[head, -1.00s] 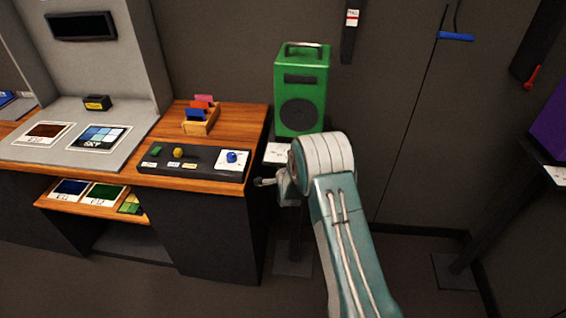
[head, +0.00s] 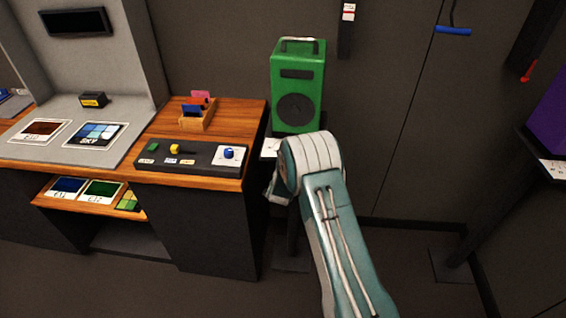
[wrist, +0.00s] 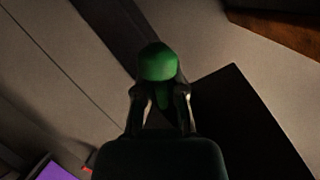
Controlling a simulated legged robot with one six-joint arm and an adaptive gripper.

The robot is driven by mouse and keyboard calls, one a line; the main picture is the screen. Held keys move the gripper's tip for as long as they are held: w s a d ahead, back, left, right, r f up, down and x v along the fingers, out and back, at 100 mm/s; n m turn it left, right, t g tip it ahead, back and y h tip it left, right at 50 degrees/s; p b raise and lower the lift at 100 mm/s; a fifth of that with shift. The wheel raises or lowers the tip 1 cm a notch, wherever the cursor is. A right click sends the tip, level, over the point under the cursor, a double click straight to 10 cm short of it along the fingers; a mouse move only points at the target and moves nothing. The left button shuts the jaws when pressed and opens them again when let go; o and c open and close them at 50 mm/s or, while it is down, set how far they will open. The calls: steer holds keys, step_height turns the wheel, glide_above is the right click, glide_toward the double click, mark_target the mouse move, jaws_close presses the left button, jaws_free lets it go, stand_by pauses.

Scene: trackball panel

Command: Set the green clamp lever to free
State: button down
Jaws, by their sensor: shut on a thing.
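In the wrist view, a rounded dark green piece (wrist: 158,62) sits at the fingertips of my gripper (wrist: 160,93). It looks like the knob end of the green clamp lever. The two fingers are closed in on it from both sides. The rest of the lever and its mount are hidden or too dark to make out. In the head view, my arm bends down beside the right end of the wooden desk and hides my gripper and the held piece.
The control panel (head: 190,166) on the wooden desk (head: 238,118) has a green piece, a yellow knob (head: 174,149) and a blue ball (head: 229,153). A green speaker box (head: 298,85) stands behind my arm.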

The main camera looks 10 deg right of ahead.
steer(key=shift+s+d+f+n+g+h, duration=0.1)
steer(key=shift+s+d+f+n+h, duration=0.1)
steer(key=shift+d+n+h, duration=0.55)
steer(key=shift+s+d+f+n+g+h, duration=0.15)
steer(key=shift+d+f+n+h, duration=0.1)
steer(key=shift+n, duration=0.95)
steer(key=shift+s+d+f+n+g+h, duration=0.15)
steer(key=shift+d+n+h, duration=0.35)
steer(key=shift+n, duration=0.45)
steer(key=c, duration=0.7)
jaws_free()
steer(key=v, duration=1.2)
steer(key=shift+f, duration=0.15)
